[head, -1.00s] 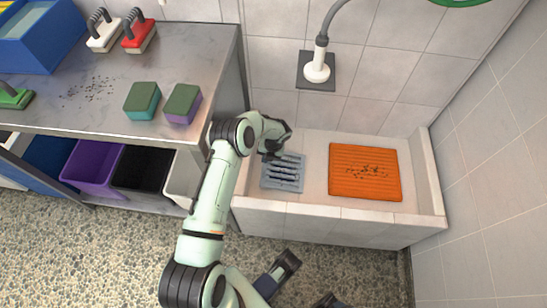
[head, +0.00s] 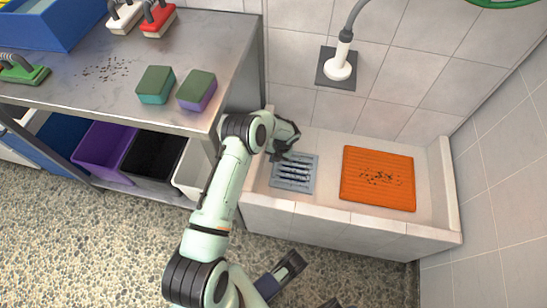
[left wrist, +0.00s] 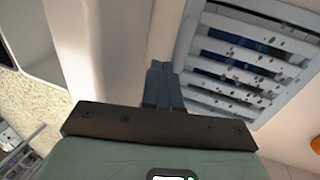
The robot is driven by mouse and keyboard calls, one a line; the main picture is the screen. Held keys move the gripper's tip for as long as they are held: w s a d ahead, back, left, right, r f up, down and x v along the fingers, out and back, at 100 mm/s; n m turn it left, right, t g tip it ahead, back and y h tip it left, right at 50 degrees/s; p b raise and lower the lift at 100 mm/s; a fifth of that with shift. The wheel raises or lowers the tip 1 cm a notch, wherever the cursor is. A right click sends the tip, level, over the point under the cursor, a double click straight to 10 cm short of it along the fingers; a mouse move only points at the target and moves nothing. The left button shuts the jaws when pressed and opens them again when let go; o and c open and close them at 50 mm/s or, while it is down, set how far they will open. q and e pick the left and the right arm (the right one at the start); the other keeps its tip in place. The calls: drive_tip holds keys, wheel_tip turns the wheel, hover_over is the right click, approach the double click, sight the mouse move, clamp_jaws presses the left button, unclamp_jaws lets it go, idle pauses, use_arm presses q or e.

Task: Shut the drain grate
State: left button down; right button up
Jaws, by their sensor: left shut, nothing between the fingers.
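The drain grate (head: 294,174) is a grey square panel with parallel slats, set in the floor of the tiled basin at its left end. It also shows in the left wrist view (left wrist: 184,46), where dark bluish gaps lie open between the slats and small specks dot them. My left gripper (head: 283,155) is over the grate's far left edge, partly hidden by its own wrist in the head view. In the left wrist view its fingers (left wrist: 162,82) are together and empty, beside the grate's left edge. I cannot tell whether they touch it.
An orange ribbed mat (head: 378,176) with dark specks lies right of the grate. A white shower head (head: 338,66) hangs on the back wall. A metal table (head: 205,50) with sponges and brushes stands at left, bins below. The basin's front wall (head: 340,230) is low.

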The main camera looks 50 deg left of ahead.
use_arm(q)
drive_tip(key=p+v, duration=0.2)
drive_tip(key=v, duration=1.1)
drive_tip(key=shift+r+p, duration=0.2)
drive_tip(key=shift+p, duration=0.15)
use_arm(e)
drive_tip(key=shift+g+y, duration=0.3)
drive_tip(key=shift+g, duration=0.4)
drive_tip(key=s+r, duration=0.1)
drive_tip(key=s+a+r, duration=0.2)
drive_tip(key=s, duration=0.1)
drive_tip(key=shift+s, duration=0.1)
